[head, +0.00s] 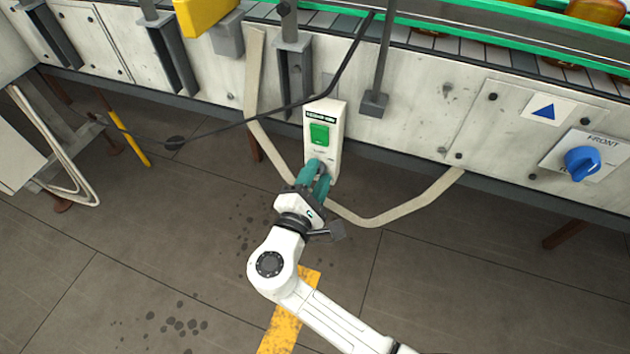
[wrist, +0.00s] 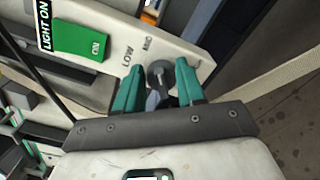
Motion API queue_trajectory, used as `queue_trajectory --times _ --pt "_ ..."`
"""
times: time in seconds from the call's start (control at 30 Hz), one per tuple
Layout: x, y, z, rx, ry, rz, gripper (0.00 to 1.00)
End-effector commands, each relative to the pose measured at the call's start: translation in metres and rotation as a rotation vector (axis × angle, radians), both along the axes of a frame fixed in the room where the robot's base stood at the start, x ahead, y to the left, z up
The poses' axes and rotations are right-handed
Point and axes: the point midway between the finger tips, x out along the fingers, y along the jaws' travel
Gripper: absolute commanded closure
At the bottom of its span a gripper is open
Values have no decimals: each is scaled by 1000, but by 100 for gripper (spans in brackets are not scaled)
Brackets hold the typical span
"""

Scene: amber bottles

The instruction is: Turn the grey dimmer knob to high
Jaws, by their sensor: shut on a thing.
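The grey dimmer knob (wrist: 158,72) sits on a white control box (wrist: 185,55), which also shows in the head view (head: 338,124). My gripper (wrist: 157,66) has its teal fingers on either side of the knob and is shut on it. In the wrist view, LOW and MID labels are readable beside the knob; any HIGH label is hidden by a finger. In the head view my gripper (head: 319,168) reaches the lower part of the box, and its fingers hide the knob. I cannot tell exactly where the knob points.
A green switch (head: 319,134) marked ON sits on the same box above the knob. A black cable (head: 275,115) and a beige hose (head: 400,210) run nearby. A blue rotary knob (head: 582,162) is far right on the conveyor's side panel. The floor in front is open.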

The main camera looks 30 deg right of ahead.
Motion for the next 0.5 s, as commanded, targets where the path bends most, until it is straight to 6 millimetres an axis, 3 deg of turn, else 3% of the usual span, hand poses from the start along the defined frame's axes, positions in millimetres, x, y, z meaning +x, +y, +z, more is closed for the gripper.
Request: queue_trajectory --times 0.5 --pt "-2 -1 -12 288 -400 -1 91"
